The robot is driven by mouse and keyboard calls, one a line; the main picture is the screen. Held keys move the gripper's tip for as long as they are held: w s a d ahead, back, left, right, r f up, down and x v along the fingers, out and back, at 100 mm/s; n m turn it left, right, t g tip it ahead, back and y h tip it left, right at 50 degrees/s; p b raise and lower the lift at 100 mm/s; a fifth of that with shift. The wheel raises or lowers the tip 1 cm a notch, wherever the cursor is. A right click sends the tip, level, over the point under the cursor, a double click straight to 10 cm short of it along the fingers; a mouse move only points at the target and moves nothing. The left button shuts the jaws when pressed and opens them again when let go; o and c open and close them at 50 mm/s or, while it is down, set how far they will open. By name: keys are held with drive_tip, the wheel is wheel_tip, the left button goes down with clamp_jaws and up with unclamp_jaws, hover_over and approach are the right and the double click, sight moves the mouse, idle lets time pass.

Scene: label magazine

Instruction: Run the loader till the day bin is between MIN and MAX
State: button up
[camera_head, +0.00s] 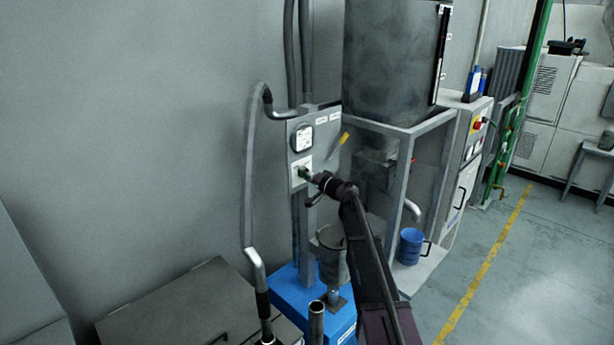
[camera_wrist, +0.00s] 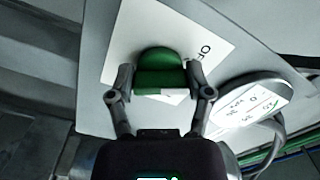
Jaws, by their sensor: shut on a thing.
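A grey control box (camera_head: 328,137) stands on a post in the head view, with a round white dial (camera_head: 302,138) above a white plate. My gripper (camera_head: 309,177) is at that plate. In the wrist view, its two fingers (camera_wrist: 160,90) are shut on a green knob (camera_wrist: 160,66), one finger on each side. The large grey bin (camera_head: 390,62) stands on a frame to the right of the box. It has a dark upright level strip (camera_head: 441,50) with light marks, too small to read.
A curved hose with a metal lance (camera_head: 253,262) hangs left of the post. A blue base (camera_head: 290,290) is under the post.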

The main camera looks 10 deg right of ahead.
drive_tip(key=shift+w+n, duration=0.1)
drive_tip(key=shift+n, duration=1.4)
drive_tip(key=o, duration=1.1)
drive_tip(key=shift+f, duration=0.1)
drive_tip(key=shift+o, duration=0.2)
drive_tip(key=shift+s+d, duration=0.3)
drive_tip(key=shift+s, duration=0.25)
drive_tip(key=v, duration=1.1)
drive_tip(key=shift+w, duration=0.1)
